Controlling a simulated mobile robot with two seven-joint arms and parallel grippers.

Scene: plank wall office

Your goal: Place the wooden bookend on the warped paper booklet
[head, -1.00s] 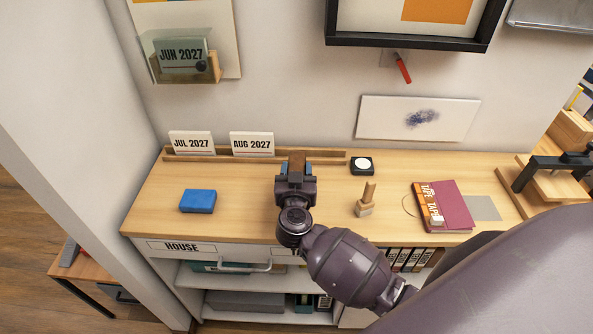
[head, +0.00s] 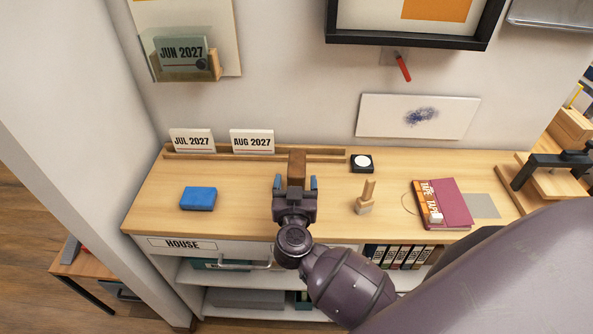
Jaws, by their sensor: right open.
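A brown wooden block (head: 297,166), which looks like the wooden bookend, stands at the back of the desk by the low wooden rail. My right gripper (head: 296,184) is open just in front of it, with blue-tipped fingers apart on either side of its near end. I see no firm hold, and what lies under the block is hidden. A maroon flat item (head: 456,206) lies at the right of the desk and may be the booklet; no warp can be made out. My left gripper is not in view.
A wooden stamp (head: 366,199), a black pad (head: 361,163) and a blue box (head: 198,199) stand on the desk (head: 240,190). Month cards (head: 252,142) stand along the rail. The left middle is clear.

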